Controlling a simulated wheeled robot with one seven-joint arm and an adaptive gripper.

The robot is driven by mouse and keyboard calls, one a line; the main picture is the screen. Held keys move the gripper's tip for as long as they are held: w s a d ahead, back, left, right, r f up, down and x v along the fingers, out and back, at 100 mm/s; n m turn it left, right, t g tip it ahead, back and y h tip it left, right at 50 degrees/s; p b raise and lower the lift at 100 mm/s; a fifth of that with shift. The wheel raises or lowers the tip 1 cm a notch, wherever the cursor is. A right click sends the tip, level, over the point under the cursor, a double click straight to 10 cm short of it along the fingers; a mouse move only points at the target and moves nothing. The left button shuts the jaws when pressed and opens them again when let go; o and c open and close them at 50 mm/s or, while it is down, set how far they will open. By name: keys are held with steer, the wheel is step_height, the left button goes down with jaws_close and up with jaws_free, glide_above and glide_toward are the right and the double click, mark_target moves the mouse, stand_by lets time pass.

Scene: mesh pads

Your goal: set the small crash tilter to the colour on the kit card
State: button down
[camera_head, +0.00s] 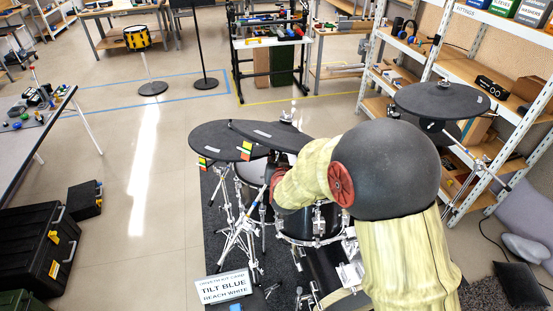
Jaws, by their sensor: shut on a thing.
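The white kit card (222,287) lies at the lower middle and reads "TILT BLUE" and "REACH WHITE". Two dark, overlapping cymbal pads stand left of my arm: a left pad (215,137) and a front-right pad (270,132). A striped colour tag (246,150) in green, yellow and orange hangs at the front-right pad's edge. A similar tag (203,162) hangs at the left pad. My gripper (272,170) is mostly hidden by my wrist, just under the front-right pad's edge. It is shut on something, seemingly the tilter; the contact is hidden.
Chrome stands (240,235) and drums crowd the dark mat below the pads. Another cymbal pad (440,99) stands at right, near the shelving (470,72). Black cases (38,250) sit at left. The floor (145,200) between the cases and kit is clear.

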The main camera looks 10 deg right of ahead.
steer(key=b, duration=0.1)
steer(key=f+n+t+b, duration=0.1)
steer(key=b, duration=0.1)
steer(key=shift+s+a+h, duration=0.15)
steer(key=shift+s+h, duration=0.15)
steer(key=shift+h, duration=0.1)
steer(key=shift+s+r+n+t+b, duration=0.25)
steer(key=shift+t+b, duration=0.35)
steer(key=shift+b, duration=0.55)
steer(key=shift+w, duration=0.1)
steer(key=c, duration=2.1)
jaws_free()
steer(key=shift+o, duration=0.7)
steer(key=shift+r, duration=0.2)
steer(key=shift+a, duration=0.1)
steer(key=v, duration=1.2)
